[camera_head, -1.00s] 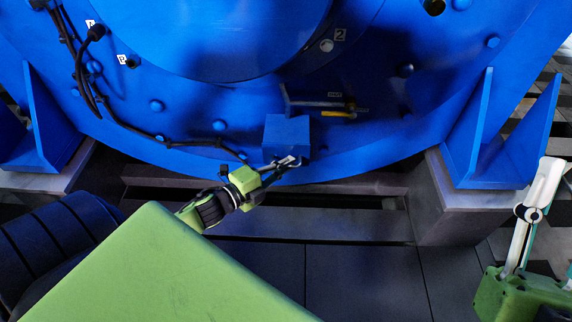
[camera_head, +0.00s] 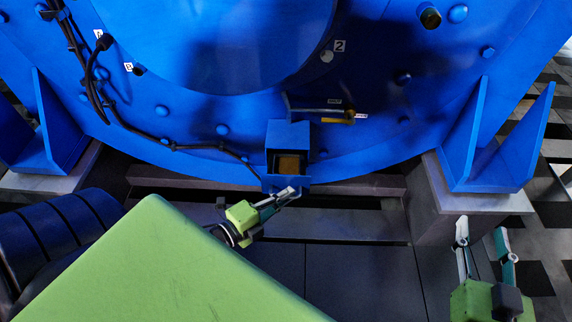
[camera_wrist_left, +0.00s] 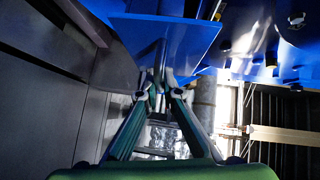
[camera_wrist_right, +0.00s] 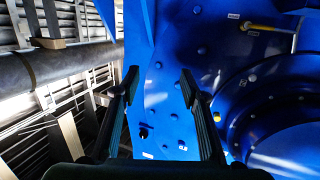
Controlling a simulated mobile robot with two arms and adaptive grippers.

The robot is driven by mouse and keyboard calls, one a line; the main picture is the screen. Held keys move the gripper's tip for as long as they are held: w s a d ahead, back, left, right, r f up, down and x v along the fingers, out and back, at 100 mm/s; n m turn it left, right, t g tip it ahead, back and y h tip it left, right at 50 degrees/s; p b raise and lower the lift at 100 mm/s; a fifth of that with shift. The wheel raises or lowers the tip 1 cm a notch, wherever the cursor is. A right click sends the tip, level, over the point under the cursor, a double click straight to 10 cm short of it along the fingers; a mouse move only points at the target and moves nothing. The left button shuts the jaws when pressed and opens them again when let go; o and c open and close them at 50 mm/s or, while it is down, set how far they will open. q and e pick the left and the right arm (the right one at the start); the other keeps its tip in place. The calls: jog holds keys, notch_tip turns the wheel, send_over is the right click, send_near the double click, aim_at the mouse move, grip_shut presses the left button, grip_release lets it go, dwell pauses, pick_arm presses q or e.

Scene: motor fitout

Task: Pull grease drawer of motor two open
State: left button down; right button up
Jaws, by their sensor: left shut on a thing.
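Motor two is the large blue round housing (camera_head: 215,60) marked with a "2" label (camera_head: 339,46). Its grease drawer (camera_head: 289,165) is pulled out of the blue box (camera_head: 288,134) low on the housing, and its brownish inside shows from above. My left gripper (camera_head: 292,192) is at the drawer's front. In the left wrist view the fingertips (camera_wrist_left: 160,80) are closed on the handle below the blue front plate (camera_wrist_left: 168,36); the handle is partly hidden. My right gripper (camera_head: 482,232) is open and empty at the lower right, and its spread fingers (camera_wrist_right: 160,85) show in the right wrist view.
A yellow-handled valve (camera_head: 340,118) sits above the drawer box. A black cable (camera_head: 125,120) runs down the housing to the left. A blue bracket (camera_head: 495,140) on a grey plinth (camera_head: 435,195) stands at the right. Dark floor panels (camera_head: 365,265) lie clear in front.

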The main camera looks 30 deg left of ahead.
pick_arm(q)
jog(key=shift+s+d, duration=0.3)
jog(key=shift+s, duration=0.2)
jog(key=shift+s+d, duration=0.25)
jog(key=shift+s, duration=0.25)
pick_arm(e)
jog(key=f, duration=0.1)
jog(key=s+f+g, duration=0.1)
jog(key=d+f+g, duration=0.1)
jog(key=f, duration=0.1)
jog(key=shift+s+h, duration=0.2)
jog(key=shift+h, duration=0.1)
pick_arm(q)
jog(key=c, duration=2.2)
grip_release()
jog(key=v, duration=1.2)
